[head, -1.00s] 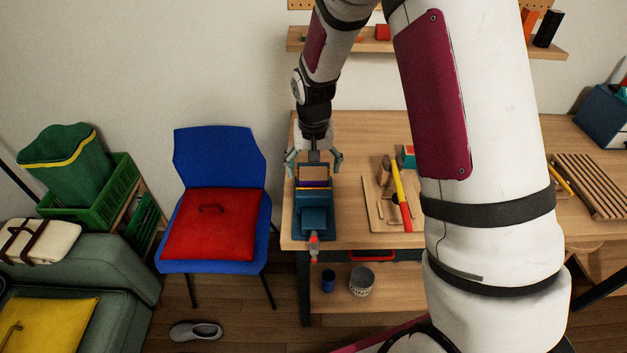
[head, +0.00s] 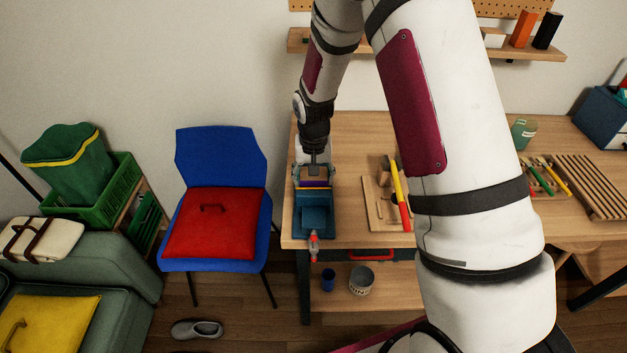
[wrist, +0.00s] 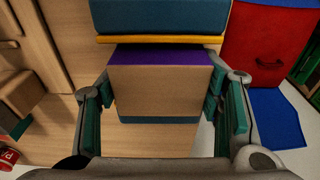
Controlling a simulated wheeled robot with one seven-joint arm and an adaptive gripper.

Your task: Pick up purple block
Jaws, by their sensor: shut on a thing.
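The purple block (head: 314,183) sits at the blue vise (head: 314,215) on the left end of the workbench. It shows a purple side and a tan face. In the wrist view the purple shows as a strip (wrist: 160,57) beside the vise's yellow-edged jaw, with the tan face towards the camera. My gripper (head: 313,174) is over the block with one finger on each side. In the wrist view the green pads of my gripper (wrist: 160,92) meet the block's left and right sides. The block's underside is hidden.
A wooden board with yellow and red tools (head: 400,195) lies right of the vise. A blue chair with a red cushion (head: 213,223) stands left of the bench. A wall shelf (head: 300,40) is behind. My arm hides part of the bench.

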